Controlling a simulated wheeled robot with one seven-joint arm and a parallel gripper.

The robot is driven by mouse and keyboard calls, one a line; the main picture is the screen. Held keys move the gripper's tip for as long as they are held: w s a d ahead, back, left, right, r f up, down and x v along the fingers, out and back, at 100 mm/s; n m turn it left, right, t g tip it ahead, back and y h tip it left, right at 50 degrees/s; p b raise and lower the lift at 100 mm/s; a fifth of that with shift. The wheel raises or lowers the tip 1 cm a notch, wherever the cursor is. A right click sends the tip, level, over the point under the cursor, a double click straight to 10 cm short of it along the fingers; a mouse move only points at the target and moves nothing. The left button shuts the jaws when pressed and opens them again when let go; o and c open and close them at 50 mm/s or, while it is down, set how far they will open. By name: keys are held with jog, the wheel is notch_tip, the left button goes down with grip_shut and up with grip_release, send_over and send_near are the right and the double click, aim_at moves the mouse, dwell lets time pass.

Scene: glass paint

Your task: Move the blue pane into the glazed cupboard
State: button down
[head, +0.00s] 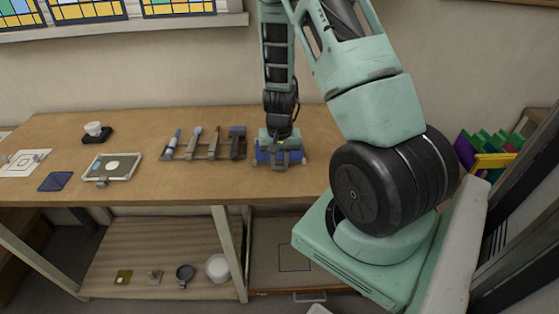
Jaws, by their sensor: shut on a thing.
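A dark blue flat square (56,181), which looks like the blue pane, lies flat near the table's front left edge. My gripper (281,161) points down over the right part of the table, far to the right of that square. It is shut on a blue thing (263,157) with grey parts, low at the tabletop. The fingers partly hide this thing, and I cannot tell exactly what it is or whether it touches the table. I cannot clearly identify the glazed cupboard. A compartment with a square outline (293,257) and a handle (310,297) shows below the table.
A framed board (112,167), a white sheet (22,163) and a white cup on a dark base (97,133) are at the left. A rack of tools (205,148) stands left of my gripper. Small vessels stand on the lower shelf (150,245). Coloured panes (489,150) stand far right.

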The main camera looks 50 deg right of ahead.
jog(key=shift+f, duration=0.2)
jog(key=c, duration=1.2)
grip_release()
jog(key=shift+r, duration=0.15)
